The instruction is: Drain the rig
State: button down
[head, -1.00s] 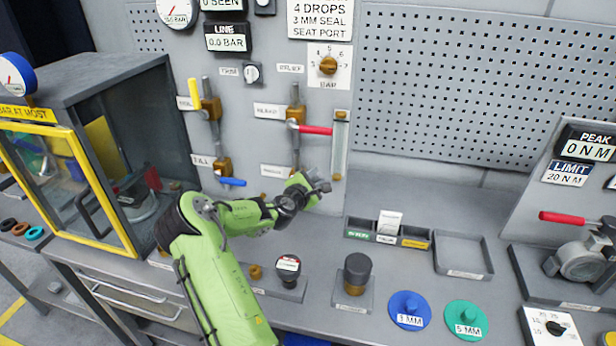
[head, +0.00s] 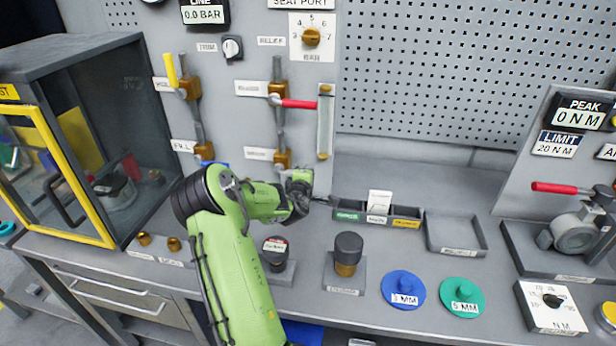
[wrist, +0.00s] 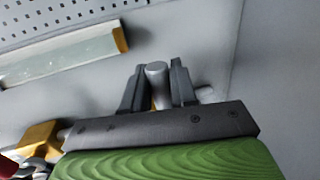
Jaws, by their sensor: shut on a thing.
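My gripper (head: 316,196) is beside and just below the lower brass valve (head: 283,158) on the right-hand pipe. In the wrist view its two dark fingers (wrist: 156,88) are shut on a grey rounded handle (wrist: 156,72). A sliver of yellow shows beside the handle; where it joins is hidden. The red lever (head: 300,103) above lies level, pointing right towards the sight glass (head: 325,125). On the left-hand pipe the yellow lever (head: 171,70) stands upright, and the blue lever (head: 213,163) is partly hidden behind my arm. The line display (head: 204,13) reads 0.0 BAR.
The bench holds a dark-capped brass part (head: 348,252), a blue disc (head: 402,288), a green disc (head: 460,293), a row of small bins (head: 362,221) and an empty grey tray (head: 456,236). A yellow-framed cabinet (head: 60,130) stands at the left.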

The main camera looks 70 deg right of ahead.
jog(key=shift+f, duration=0.25)
jog(key=c, duration=1)
grip_release()
jog(key=b+v, duration=0.1)
jog(key=v, duration=1.4)
jog(key=shift+s+a+r, duration=0.1)
jog(key=shift+s+a, duration=0.05)
jog(key=shift+a, duration=0.2)
